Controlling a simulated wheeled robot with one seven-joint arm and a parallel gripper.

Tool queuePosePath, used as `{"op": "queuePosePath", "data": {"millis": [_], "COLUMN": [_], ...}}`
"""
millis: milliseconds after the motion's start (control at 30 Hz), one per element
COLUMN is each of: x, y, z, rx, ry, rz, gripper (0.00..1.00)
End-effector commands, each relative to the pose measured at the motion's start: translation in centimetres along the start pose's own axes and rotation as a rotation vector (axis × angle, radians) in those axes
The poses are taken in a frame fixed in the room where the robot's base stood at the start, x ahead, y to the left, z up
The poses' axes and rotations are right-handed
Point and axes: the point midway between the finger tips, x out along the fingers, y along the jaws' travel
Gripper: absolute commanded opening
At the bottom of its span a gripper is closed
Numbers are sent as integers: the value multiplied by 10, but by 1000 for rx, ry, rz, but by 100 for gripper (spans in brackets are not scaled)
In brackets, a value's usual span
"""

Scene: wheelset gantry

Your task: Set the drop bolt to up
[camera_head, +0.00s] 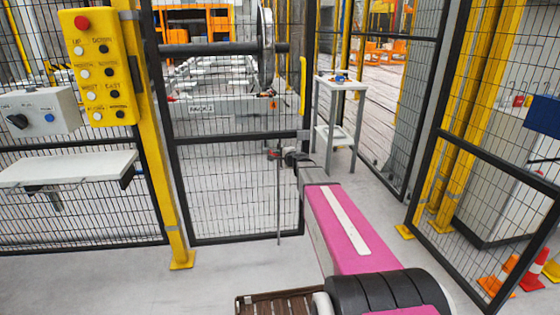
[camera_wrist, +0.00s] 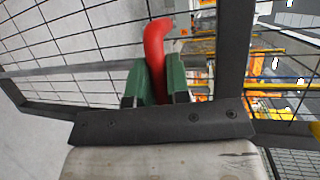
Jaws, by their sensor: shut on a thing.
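The drop bolt (camera_head: 279,205) is a thin upright rod on the mesh gate, near the gate's right post. Its lower end shows close to the floor, but I cannot tell whether it sits in a floor socket. In the wrist view the bolt's red handle (camera_wrist: 156,42) stands between the green fingers. My gripper (camera_wrist: 156,82) is shut on this handle. In the head view my gripper (camera_head: 285,156) is small and partly hidden by my arm. The grey rod (camera_wrist: 70,69) runs sideways across the mesh in the wrist view.
The mesh gate (camera_head: 238,239) stands in line with the fence. A yellow button panel (camera_head: 97,68) and a white shelf (camera_head: 65,168) are on the left. A small white table (camera_head: 340,86) stands behind the gate. Another mesh panel (camera_head: 490,165) and traffic cones (camera_head: 497,277) are on the right.

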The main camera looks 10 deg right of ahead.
Motion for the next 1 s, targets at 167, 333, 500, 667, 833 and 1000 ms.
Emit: {"op": "queuePosePath", "data": {"millis": [167,333,500,667,833,1000], "x": [-1,-1,-1,-2,-14,-39], "y": [-6,-7,-5,-4,-4,-4], "z": [0,0,0,0,0,1], "rx": [2,2,1,1,1,1], "ry": [1,1,1,1,2,2], "rz": [-8,-10,-7,-6,-6,-6], "gripper": [0,42,42,42,42,42]}}
